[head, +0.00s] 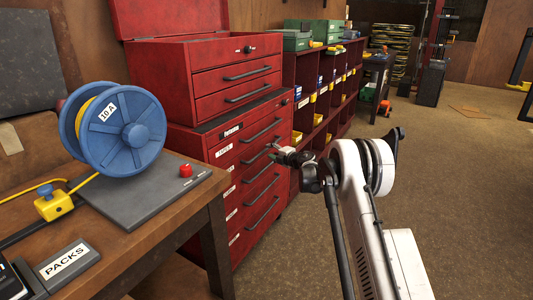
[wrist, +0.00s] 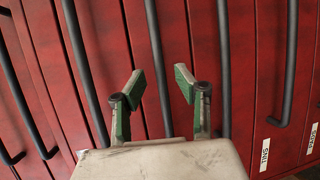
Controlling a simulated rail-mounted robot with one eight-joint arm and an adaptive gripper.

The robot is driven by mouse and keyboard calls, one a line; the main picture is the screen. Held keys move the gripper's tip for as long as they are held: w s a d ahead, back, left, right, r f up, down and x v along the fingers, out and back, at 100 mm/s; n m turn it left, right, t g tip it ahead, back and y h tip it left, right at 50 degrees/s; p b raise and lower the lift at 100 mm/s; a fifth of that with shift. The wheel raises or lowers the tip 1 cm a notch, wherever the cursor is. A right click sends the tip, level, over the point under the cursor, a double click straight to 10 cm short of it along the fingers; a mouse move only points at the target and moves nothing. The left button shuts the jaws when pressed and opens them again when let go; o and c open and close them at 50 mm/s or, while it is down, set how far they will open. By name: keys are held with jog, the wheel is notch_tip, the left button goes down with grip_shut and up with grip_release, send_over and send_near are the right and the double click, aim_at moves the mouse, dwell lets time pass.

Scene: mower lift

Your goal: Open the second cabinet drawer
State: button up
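The red cabinet (head: 208,150) stands at centre left in the head view, with a stack of labelled drawers and dark bar handles. All its drawers look shut. The second drawer down has a label (head: 224,150); its handle is partly hidden by my gripper (head: 276,154). In the wrist view my gripper (wrist: 160,84) is open and empty, its green-padded fingers apart. One dark handle (wrist: 155,50) runs through the gap between the fingertips, seemingly beyond them. I cannot tell which drawer it belongs to or whether the fingers touch it.
A red tool chest (head: 235,75) with its lid up sits on the cabinet. A workbench (head: 165,225) with a blue cable reel (head: 122,130) stands at the left. Red shelving (head: 320,95) adjoins on the right. The brown floor (head: 460,190) at right is mostly clear.

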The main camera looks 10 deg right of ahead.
aim_at(266, 149)
jog(key=shift+b+x, duration=0.35)
jog(key=shift+x, duration=1.65)
grip_shut()
